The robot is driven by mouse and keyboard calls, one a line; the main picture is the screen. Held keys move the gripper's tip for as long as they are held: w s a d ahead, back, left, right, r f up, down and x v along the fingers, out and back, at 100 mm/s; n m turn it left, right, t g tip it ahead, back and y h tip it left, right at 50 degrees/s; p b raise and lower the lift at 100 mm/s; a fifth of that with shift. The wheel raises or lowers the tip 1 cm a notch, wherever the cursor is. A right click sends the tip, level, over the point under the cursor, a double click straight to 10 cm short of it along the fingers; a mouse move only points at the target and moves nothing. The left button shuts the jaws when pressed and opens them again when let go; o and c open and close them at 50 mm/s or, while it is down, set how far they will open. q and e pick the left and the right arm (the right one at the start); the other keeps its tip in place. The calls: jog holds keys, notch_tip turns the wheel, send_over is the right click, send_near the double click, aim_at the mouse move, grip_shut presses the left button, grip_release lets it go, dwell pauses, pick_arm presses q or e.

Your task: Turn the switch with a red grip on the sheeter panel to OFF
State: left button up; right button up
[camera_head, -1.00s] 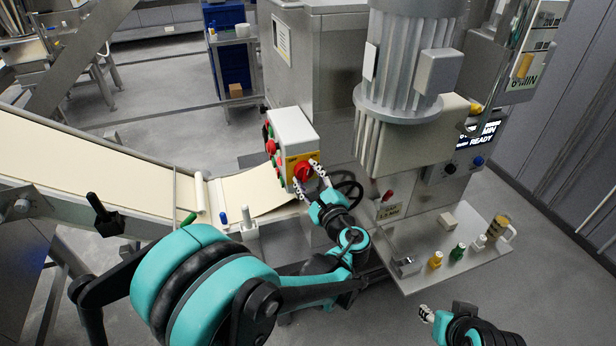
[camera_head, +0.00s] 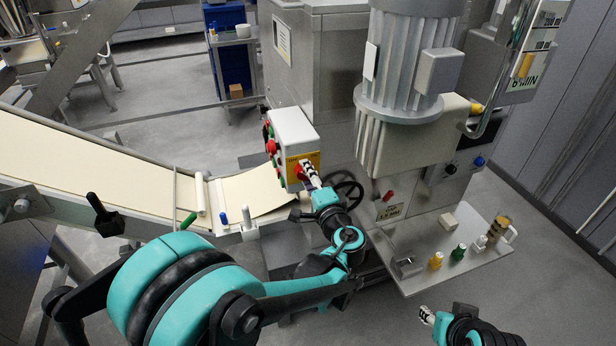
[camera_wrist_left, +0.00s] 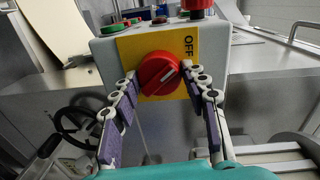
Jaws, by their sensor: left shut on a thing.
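The red-grip switch (camera_head: 302,172) sits on a yellow plate on the end face of the pale sheeter panel box (camera_head: 295,130). In the left wrist view the red grip (camera_wrist_left: 159,74) faces me, its white mark slanting up and right, towards the printed OFF label (camera_wrist_left: 188,46). My left gripper (camera_head: 309,171) is shut on the red grip, with one finger on each side (camera_wrist_left: 162,82). In the head view its fingers partly hide the switch. My right gripper (camera_head: 427,316) is low at the right, away from the panel; its fingers are too small to read.
Red and green buttons (camera_head: 271,147) line the panel's side, and a red button (camera_wrist_left: 198,5) stands above the switch. A dark handwheel (camera_head: 347,192) is close to my left wrist. A shelf (camera_head: 420,280) with small bottles and a jug stands at right.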

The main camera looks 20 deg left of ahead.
pick_arm(q)
jog(key=shift+n, duration=0.6)
jog(key=o, duration=1.2)
jog(key=shift+c, duration=0.2)
jog(key=f+v, duration=0.1)
jog(key=v, duration=1.1)
jog(key=shift+r, duration=0.4)
